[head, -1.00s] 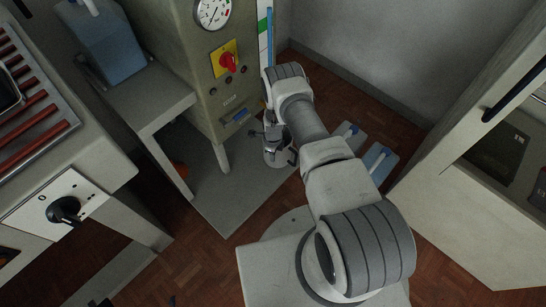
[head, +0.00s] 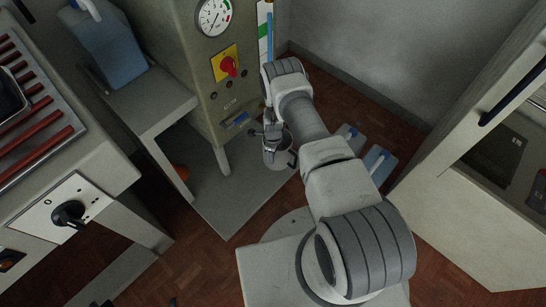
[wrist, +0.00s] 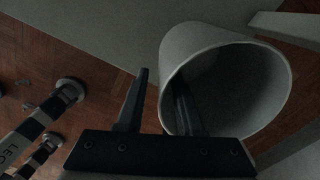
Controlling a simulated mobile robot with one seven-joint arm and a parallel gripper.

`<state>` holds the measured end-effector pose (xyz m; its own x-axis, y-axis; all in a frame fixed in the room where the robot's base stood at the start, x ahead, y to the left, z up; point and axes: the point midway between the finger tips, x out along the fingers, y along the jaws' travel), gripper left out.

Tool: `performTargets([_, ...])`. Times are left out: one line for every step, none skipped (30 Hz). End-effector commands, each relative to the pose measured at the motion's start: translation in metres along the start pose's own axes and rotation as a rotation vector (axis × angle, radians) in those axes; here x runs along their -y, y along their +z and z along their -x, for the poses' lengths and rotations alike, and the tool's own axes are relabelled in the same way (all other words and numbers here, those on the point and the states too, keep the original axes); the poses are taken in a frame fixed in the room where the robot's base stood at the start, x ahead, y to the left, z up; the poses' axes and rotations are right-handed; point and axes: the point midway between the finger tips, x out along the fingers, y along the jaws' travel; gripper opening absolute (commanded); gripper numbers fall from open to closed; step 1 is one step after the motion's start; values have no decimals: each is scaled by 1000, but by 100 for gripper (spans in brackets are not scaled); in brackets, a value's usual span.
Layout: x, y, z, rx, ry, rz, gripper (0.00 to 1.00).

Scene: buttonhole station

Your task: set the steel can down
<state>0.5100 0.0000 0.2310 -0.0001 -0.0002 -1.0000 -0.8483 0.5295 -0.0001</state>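The steel can (head: 271,158) is a plain grey cylinder with an open top, at the grey floor slab's right side in the head view. The wrist view shows the can (wrist: 187,42) from above, its wide mouth facing me. My gripper (head: 272,133) is at the can's rim. In the wrist view my gripper (wrist: 161,75) has its two dark fingers spread. The left finger is outside the can, with a gap to the wall; the right finger overlaps the mouth and looks inside it. The can's base contact with the slab is not clear.
The grey slab (head: 232,205) lies under the machine cabinet (head: 205,80), whose leg stands just left of the can. A bench with a blue jug (head: 108,50) is further left. Blue-and-white items (head: 380,163) lie on the wood floor to the right.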

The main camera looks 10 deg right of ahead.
Motion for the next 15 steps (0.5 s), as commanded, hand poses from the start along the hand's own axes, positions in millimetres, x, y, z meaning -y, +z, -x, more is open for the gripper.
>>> performTargets([0,0,16,0,-1,1,36])
performTargets([0,1,21,0,-1,1,36])
performTargets([1,1,28,0,-1,1,36])
performTargets([0,0,32,0,0,1,36])
performTargets([0,0,36,0,0,0,36])
performTargets([0,1,41,1,-1,0,36])
performTargets([0,0,44,0,0,1,36])
performTargets([0,0,47,0,1,1,36])
performTargets([0,0,49,0,0,1,36])
performTargets([0,0,51,0,0,1,36])
performTargets([0,0,52,0,0,1,36])
performTargets([0,0,53,0,0,1,36])
performTargets([0,0,53,0,0,0,36])
performTargets([0,0,53,0,0,0,36])
performTargets([0,0,53,0,0,0,36])
